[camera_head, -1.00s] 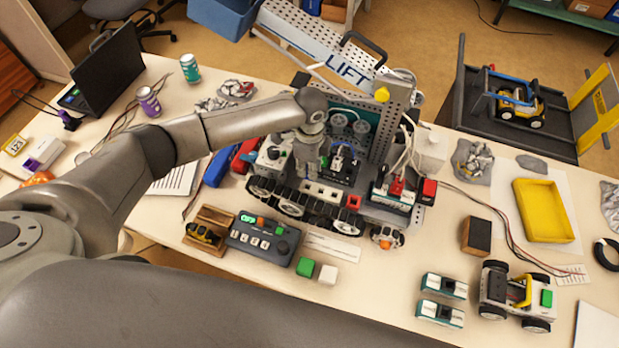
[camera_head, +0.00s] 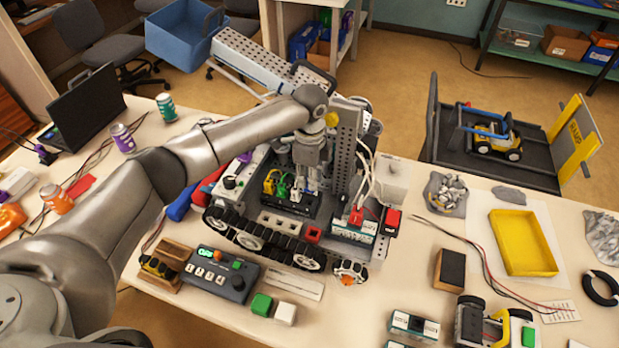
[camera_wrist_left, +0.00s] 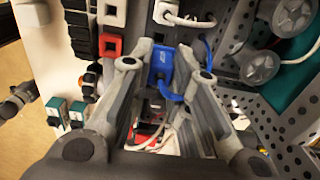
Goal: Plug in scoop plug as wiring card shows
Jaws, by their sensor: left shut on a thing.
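My left gripper (camera_head: 313,182) reaches down over the tracked robot (camera_head: 330,235) on the table. In the left wrist view my left gripper (camera_wrist_left: 168,75) is shut on a blue plug (camera_wrist_left: 161,60) with a blue cable (camera_wrist_left: 172,96). A black socket block (camera_head: 290,203) lies just below the gripper in the head view. A yellow plug (camera_head: 270,182) and a green plug (camera_head: 282,188) stand at its left part. The fingers hide the block's right part, so I cannot tell if the blue plug touches it. I cannot make out the wiring card. My right gripper is not in view.
The perforated tower (camera_head: 345,150) and white cables (camera_head: 373,175) stand close right of my gripper. A button box (camera_head: 220,275) and a green block (camera_head: 261,304) lie in front.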

